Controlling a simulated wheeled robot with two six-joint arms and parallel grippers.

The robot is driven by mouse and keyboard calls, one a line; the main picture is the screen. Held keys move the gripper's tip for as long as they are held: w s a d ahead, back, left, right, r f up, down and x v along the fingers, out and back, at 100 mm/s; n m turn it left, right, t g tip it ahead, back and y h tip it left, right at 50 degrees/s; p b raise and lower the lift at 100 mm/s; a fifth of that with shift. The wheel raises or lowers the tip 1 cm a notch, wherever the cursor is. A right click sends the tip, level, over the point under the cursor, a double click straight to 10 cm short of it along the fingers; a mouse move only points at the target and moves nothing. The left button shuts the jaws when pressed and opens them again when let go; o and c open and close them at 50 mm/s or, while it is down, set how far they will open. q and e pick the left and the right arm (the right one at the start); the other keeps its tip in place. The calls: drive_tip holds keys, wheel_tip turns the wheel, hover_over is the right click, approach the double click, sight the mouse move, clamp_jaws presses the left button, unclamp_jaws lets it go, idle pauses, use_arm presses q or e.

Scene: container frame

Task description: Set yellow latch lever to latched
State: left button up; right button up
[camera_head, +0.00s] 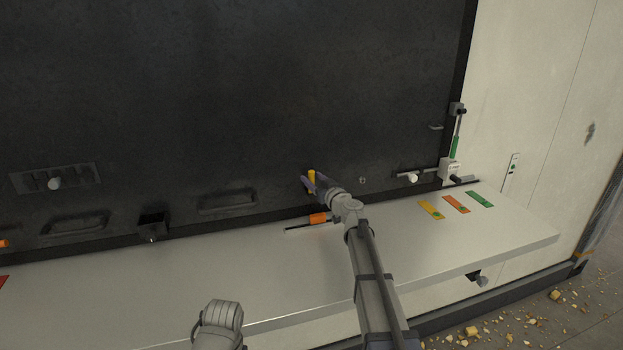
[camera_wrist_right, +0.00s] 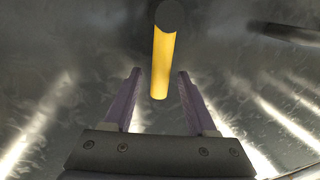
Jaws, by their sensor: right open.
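The yellow latch lever (camera_head: 312,178) is a short upright bar low on the dark panel, just above the light shelf. In the right wrist view the lever (camera_wrist_right: 162,62) has a dark upper end and a yellow lower part pointing down toward the gap between my fingers. My right gripper (camera_head: 308,186) is open at the lever, with one purple finger (camera_wrist_right: 123,98) on each side of its lower end. I see clear space between the lever and both fingers. The fingers partly hide the lever in the head view. My left gripper is not in view.
The shelf (camera_head: 270,278) runs below the panel. An orange handle (camera_head: 317,218) in a slot lies just below the lever. A black bracket (camera_head: 152,225) and a recessed grip (camera_head: 228,201) are to the left. A rod with a white knob (camera_head: 412,177) is to the right.

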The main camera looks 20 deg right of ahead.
drive_tip(key=shift+x, duration=0.8)
drive_tip(key=shift+s, duration=0.1)
drive_tip(key=shift+c, duration=0.4)
clamp_jaws()
